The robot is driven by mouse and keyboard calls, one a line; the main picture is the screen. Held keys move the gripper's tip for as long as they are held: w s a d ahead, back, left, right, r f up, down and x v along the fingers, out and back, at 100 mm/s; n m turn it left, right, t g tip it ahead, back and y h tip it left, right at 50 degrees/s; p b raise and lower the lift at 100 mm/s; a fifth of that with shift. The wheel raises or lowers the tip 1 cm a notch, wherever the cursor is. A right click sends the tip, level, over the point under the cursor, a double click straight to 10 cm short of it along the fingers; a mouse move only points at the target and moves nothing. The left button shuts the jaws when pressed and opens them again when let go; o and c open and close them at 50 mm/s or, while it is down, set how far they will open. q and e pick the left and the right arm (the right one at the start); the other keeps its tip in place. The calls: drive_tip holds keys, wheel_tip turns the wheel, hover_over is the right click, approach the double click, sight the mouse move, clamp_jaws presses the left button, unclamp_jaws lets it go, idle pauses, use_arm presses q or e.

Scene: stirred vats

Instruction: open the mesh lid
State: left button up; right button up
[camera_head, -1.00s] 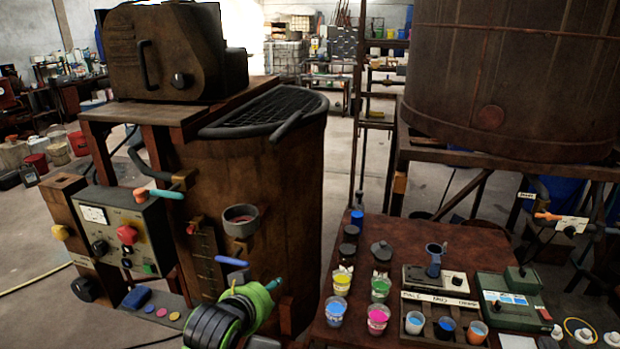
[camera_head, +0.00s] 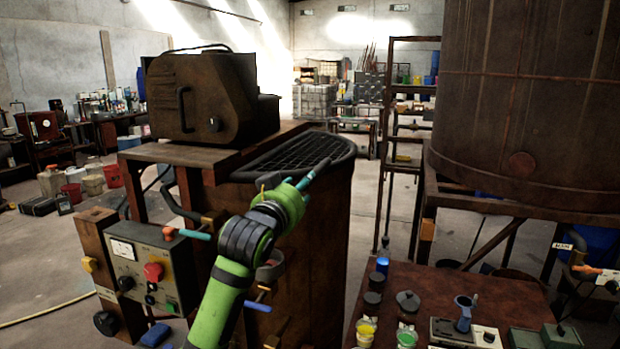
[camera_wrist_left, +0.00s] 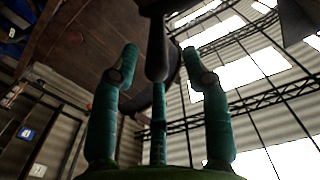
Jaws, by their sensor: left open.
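The mesh lid (camera_head: 290,155) is a dark half-round grille lying closed on top of the rusty brown vat (camera_head: 322,225). My left gripper (camera_head: 313,174), green with teal fingers, is at the lid's front rim, where the lid's bar handle is largely hidden by it in the head view. In the left wrist view my left gripper (camera_wrist_left: 160,55) is open, with its teal fingers spread around a dark rounded bar (camera_wrist_left: 157,45), which looks like the lid's handle. Gaps show beside the bar; I cannot tell whether any finger touches it. My right gripper is not in view.
A brown motor housing (camera_head: 205,95) stands on the shelf behind the lid. A control box (camera_head: 150,265) with a red button is left of my arm. A bench (camera_head: 490,290) with cups and a large rusty tank (camera_head: 530,90) are at right.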

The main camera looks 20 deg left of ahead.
use_arm(q)
drive_tip(key=w+p, duration=0.2)
drive_tip(key=w, duration=0.1)
drive_tip(key=w+p, duration=0.1)
drive_tip(key=w, duration=0.1)
drive_tip(key=shift+w+d+r, duration=0.15)
drive_tip(key=shift+w+d, duration=0.05)
drive_tip(key=shift+d, duration=0.15)
drive_tip(key=shift+w, duration=0.35)
drive_tip(key=shift+w+a, duration=0.1)
drive_tip(key=shift+w, duration=0.2)
drive_tip(key=shift+f, duration=0.2)
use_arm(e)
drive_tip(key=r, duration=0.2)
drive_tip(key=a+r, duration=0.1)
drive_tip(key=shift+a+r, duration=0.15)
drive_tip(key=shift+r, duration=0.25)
use_arm(q)
clamp_jaws()
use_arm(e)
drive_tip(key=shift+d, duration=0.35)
